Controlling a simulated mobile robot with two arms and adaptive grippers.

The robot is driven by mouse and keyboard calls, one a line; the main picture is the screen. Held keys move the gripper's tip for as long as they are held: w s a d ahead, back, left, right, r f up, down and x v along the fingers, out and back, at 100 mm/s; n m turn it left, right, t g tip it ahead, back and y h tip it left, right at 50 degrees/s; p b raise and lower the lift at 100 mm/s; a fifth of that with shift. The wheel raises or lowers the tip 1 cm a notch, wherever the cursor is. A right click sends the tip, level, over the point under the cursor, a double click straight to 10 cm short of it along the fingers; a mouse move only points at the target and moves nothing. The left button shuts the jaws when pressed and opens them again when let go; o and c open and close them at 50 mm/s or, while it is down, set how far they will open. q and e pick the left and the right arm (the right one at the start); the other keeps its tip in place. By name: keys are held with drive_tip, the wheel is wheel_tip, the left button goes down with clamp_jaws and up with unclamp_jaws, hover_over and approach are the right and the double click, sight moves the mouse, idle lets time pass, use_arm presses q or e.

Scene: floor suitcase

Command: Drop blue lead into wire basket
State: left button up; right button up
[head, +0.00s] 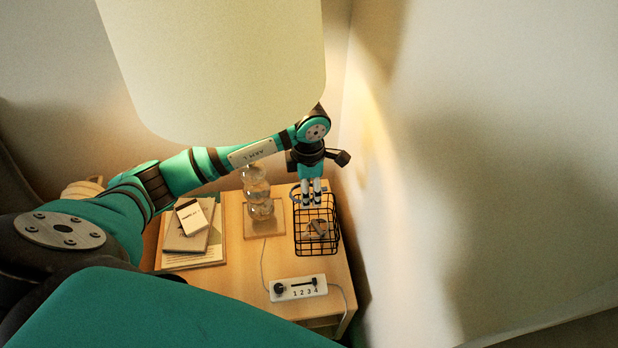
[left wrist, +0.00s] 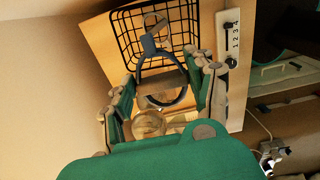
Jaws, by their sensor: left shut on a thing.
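My left gripper (head: 312,200) points down over the back part of the black wire basket (head: 318,252) on the wooden nightstand. It is shut on the blue lead (head: 296,192), a blue loop that shows beside the fingers. In the left wrist view the blue lead (left wrist: 148,45) runs between the fingers of the gripper (left wrist: 163,78), with part of it hanging in front of the basket (left wrist: 124,40). A small greyish-brown item (head: 316,229) lies inside the basket. My right gripper is not in view.
A lamp with a large cream shade (head: 220,70) and glass base (head: 257,195) stands left of the basket. Books (head: 187,240) with a small white box lie further left. The wall is close on the right.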

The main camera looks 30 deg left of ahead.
use_arm(q)
wheel_tip(320, 180, down, 6)
drive_tip(key=b, duration=0.3)
drive_tip(key=shift+r+b, duration=0.1)
drive_tip(key=shift+b, duration=0.25)
drive_tip(key=o, duration=1.2)
drive_tip(key=shift+c, duration=0.2)
wheel_tip(320, 180, up, 8)
drive_tip(key=shift+f, duration=0.25)
